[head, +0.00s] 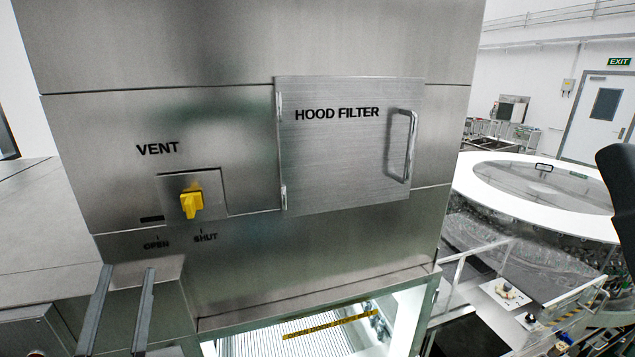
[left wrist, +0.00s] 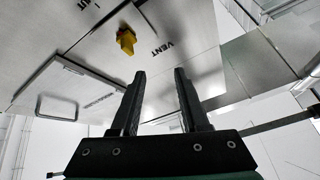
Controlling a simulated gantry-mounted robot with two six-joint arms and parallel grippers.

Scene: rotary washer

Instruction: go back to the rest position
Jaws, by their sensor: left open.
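My left gripper (head: 128,268) is low at the left in the head view, its two fingers pointing up in front of the steel housing. It is open, with nothing between the fingers, and it also shows in the left wrist view (left wrist: 158,72). The yellow VENT knob (head: 191,204) stands above and to the right of the fingertips in the head view, apart from them. The knob also shows in the left wrist view (left wrist: 126,40), beyond the fingers. Its lower end sits nearer the SHUT mark than the OPEN mark. My right gripper does not show.
The HOOD FILTER door (head: 340,160) looks shut flat in the housing, and its handle (head: 411,146) sticks out. Below is a lit opening with a yellow-black strip (head: 330,324). A large round white-rimmed machine (head: 470,178) and railings stand at the right.

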